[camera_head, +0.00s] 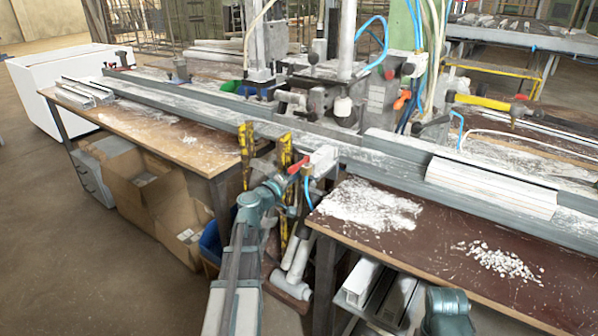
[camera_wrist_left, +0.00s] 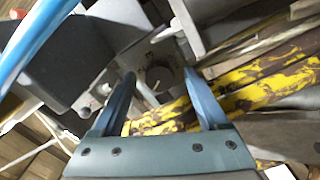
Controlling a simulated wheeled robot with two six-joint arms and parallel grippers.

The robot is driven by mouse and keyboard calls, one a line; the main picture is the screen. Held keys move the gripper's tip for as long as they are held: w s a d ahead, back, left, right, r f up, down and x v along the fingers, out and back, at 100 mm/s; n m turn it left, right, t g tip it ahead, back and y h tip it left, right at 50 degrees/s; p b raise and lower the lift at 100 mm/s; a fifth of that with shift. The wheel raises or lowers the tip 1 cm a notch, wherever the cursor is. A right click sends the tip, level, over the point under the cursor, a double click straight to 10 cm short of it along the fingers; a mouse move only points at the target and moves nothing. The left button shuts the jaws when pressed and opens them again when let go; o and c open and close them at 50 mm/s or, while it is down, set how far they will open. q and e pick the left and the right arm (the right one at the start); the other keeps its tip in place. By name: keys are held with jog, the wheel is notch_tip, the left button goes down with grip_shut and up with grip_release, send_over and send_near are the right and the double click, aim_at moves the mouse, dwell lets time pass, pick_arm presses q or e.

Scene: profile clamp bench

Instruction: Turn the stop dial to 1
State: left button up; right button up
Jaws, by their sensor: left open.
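In the left wrist view a small round grey knob, which looks like the stop dial (camera_wrist_left: 162,76), lies between and beyond the fingertips of my left gripper (camera_wrist_left: 159,84). The fingers are apart and I cannot tell whether they touch it. No number or pointer on it is readable. In the head view my left gripper (camera_head: 278,184) is at the front of the bench, just below a red lever (camera_head: 298,165) on a pale block. The dial is not distinguishable in the head view.
Yellow, worn posts (camera_head: 245,150) stand close to my left gripper, and yellow bars (camera_wrist_left: 265,80) show beside its right finger. A blue hose (camera_wrist_left: 35,38) crosses the wrist view's upper left. A long metal rail (camera_head: 390,163) runs behind. Cardboard boxes (camera_head: 140,185) stand below left.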

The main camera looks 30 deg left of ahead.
pick_arm(q)
jog(key=s+a, duration=0.1)
jog(key=s, duration=1.2)
jog(key=shift+s, duration=0.4)
